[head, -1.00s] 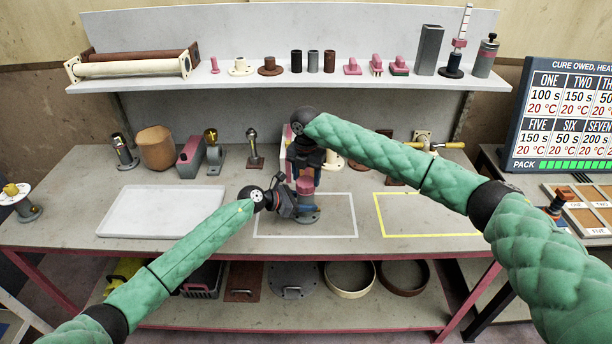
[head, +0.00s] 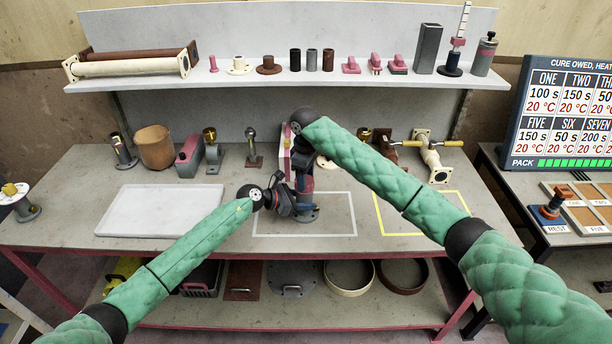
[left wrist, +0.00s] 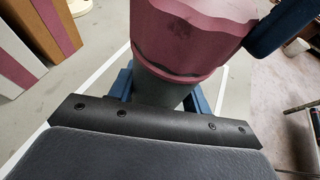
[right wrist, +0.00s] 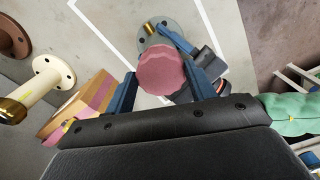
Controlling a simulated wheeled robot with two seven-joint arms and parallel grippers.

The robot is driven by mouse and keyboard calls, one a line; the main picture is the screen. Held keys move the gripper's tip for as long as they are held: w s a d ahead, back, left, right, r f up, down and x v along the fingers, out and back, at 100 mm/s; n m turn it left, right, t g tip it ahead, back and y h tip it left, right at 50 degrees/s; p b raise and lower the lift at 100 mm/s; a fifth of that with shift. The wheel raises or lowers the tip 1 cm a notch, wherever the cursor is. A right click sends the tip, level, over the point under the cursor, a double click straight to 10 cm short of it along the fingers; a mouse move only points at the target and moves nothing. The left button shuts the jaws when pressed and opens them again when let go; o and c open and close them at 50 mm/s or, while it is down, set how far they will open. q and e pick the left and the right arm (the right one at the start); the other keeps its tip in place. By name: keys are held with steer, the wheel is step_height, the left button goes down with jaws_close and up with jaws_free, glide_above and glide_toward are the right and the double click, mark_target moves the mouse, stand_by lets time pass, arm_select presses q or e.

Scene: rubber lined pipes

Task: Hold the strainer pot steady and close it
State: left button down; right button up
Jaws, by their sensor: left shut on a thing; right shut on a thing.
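My left gripper (left wrist: 160,95) is shut around the grey pot body (left wrist: 165,92), below the pink faceted cap (left wrist: 190,38). A dark line runs between the cap and a pink rim beneath it; I cannot tell how tightly the cap sits. My right gripper (right wrist: 165,85) comes from above, its blue fingers on both sides of the cap (right wrist: 160,72). In the head view my grippers hide most of the pot.
An empty white tray (head: 160,226) lies left. The yellow outline (head: 425,234) at right is bare inside. A pink-and-tan block (right wrist: 85,105) stands close behind the pot. Pipe fittings line the bench back, including a cream valve piece (head: 430,155). A shelf (head: 230,82) runs above.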

arm_select(q)
steer(key=shift+d, duration=0.1)
arm_select(e)
steer(key=m, duration=0.5)
steer(key=shift+a, duration=0.2)
arm_select(q)
steer(key=shift+s, duration=0.1)
arm_select(e)
steer(key=m, duration=0.3)
steer(key=o, duration=1.1)
steer(key=shift+s, duration=0.1)
steer(key=shift+c, duration=0.2)
steer(key=shift+r, duration=0.1)
step_height(320, 180, up, 12)
arm_select(q)
steer(key=c, duration=0.6)
jaws_free()
